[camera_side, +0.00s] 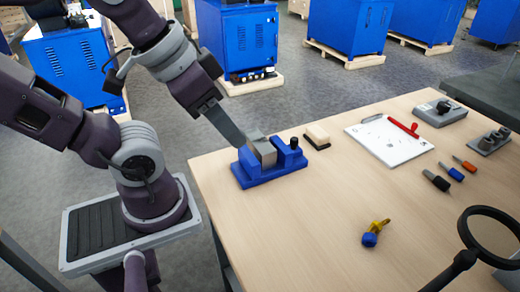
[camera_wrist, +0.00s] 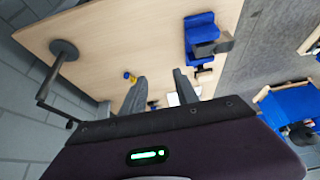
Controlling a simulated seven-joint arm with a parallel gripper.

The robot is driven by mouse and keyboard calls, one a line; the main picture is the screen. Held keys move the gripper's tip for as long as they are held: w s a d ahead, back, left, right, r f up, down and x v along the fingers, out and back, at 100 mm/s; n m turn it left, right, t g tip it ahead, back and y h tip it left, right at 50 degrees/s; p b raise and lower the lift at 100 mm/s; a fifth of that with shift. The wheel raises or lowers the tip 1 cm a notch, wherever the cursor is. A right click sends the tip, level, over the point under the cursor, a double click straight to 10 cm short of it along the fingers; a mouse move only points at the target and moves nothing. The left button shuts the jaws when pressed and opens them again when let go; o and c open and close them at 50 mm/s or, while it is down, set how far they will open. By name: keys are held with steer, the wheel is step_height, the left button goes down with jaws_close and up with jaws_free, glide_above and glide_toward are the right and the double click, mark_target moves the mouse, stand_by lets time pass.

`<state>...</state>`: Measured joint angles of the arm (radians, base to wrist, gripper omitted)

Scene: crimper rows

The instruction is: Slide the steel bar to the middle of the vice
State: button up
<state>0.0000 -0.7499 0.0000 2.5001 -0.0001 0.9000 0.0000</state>
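The blue vice (camera_side: 268,176) stands near the table's left edge in the side view. It also shows at the top of the wrist view (camera_wrist: 199,24). The grey steel bar (camera_side: 262,150) sits at the vice's jaws, towards its left side in the side view. In the wrist view the bar (camera_wrist: 216,47) sticks out to the right of the vice. My gripper (camera_wrist: 158,75) is open and empty, its two fingers apart. In the side view one finger reaches down close to the bar's left end; whether they touch cannot be told there. The wrist view shows the bar outside the fingers.
A small brush or block (camera_side: 317,135) lies just right of the vice. Further right are a clipboard (camera_side: 380,145) with a red pen, markers and grey holders. A yellow and blue item (camera_side: 374,233) lies nearer the front. A ring on a black stand (camera_side: 466,258) is at the front right.

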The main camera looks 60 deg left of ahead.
steer(key=shift+c, duration=0.3)
